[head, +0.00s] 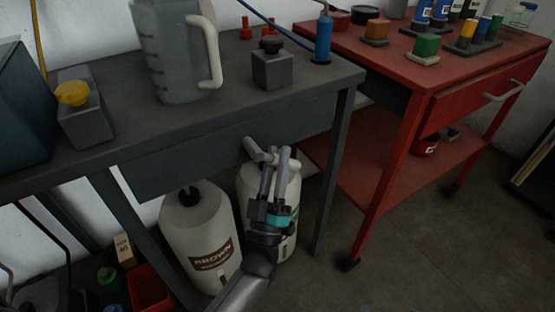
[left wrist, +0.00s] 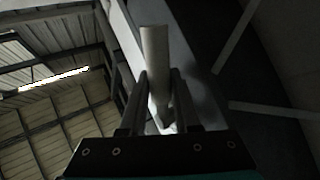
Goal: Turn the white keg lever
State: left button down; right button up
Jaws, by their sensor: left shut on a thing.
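A pale handle or lever (head: 254,148) shows in the head view just below the bench's front edge, above a white keg-like container (head: 246,182). I cannot tell whether it is fixed to the container or to the bench front. My left gripper (head: 275,160) reaches up from below and is shut on this lever, hiding part of it and of the container. In the left wrist view, the pale round bar (left wrist: 156,75) stands between the two fingers (left wrist: 154,100). My right gripper is not in view.
A white bottle labelled BROWN (head: 185,215) stands left of the container. The dark bench (head: 225,110) overhangs both and bears a jug (head: 175,60) and grey blocks. A bench leg (head: 335,170) and a red cart (head: 395,150) stand to the right. Bare floor (head: 420,260) lies front right.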

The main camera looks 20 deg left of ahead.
pick_arm(q)
jog(key=shift+r, duration=0.1)
jog(key=c, duration=0.9)
grip_release()
jog(key=v, duration=1.5)
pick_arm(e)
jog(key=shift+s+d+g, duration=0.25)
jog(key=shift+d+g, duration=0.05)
